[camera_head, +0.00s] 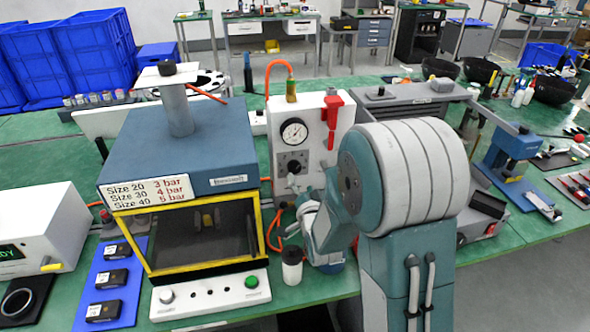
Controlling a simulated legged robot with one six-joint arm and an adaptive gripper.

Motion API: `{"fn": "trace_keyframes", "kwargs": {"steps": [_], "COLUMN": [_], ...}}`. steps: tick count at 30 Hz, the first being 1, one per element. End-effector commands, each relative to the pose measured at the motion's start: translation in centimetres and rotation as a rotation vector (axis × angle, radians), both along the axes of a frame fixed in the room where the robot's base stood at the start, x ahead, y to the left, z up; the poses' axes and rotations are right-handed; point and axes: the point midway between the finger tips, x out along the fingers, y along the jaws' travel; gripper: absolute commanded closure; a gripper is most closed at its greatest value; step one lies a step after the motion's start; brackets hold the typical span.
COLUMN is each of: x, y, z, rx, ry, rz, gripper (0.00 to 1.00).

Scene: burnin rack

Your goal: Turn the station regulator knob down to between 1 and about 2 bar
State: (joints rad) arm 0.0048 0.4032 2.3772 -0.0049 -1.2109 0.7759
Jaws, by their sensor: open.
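A red lever valve (331,118) is at the panel's upper right. My gripper (302,203) is low in front of the panel, just below the knob, and is open. My arm hides part of it and the panel's lower right. I cannot tell whether its fingers touch anything.
The blue station (190,140) with a yellow-framed window stands close on the left. Its sign lists sizes with 3, 4 and 5 bar. An orange hose (279,64) rises from the panel top. A black and white cup (291,265) stands in front of my gripper.

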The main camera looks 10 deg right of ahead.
Motion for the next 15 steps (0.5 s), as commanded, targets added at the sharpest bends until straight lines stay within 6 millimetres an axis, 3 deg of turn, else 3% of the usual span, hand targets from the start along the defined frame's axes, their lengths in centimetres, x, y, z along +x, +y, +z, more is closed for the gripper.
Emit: {"fn": "trace_keyframes", "kwargs": {"steps": [9, 15], "x": [5.0, 6.1], "y": [0.0, 0.0], "z": [0.0, 0.0], "rx": [-0.001, -0.001], "ry": [0.0, 0.001], "rz": [0.0, 0.001], "gripper": [0.13, 0.13]}}
